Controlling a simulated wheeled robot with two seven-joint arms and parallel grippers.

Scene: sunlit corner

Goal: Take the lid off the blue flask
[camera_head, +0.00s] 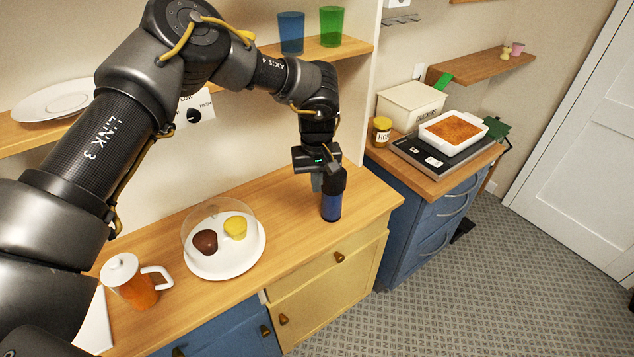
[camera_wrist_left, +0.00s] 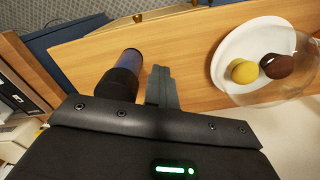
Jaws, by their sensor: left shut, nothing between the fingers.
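The blue flask (camera_head: 331,208) stands upright on the wooden counter near its right end; it also shows in the left wrist view (camera_wrist_left: 131,60). A black lid (camera_wrist_left: 118,85) sits on top of it; in the head view the lid (camera_head: 335,181) is partly mixed up with my dark gripper. My left gripper (camera_head: 317,184) is beside the lid, pointing down. In the left wrist view its fingers (camera_wrist_left: 162,88) are shut together with nothing between them, just right of the lid with a small gap. My right gripper is not in view.
A white plate (camera_head: 246,265) with a clear dome over two round items and an orange pitcher (camera_head: 141,291) stand left on the counter (camera_head: 290,235). A shelf with blue and green cups (camera_head: 330,27) is behind my arm. The counter in front of the flask is clear.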

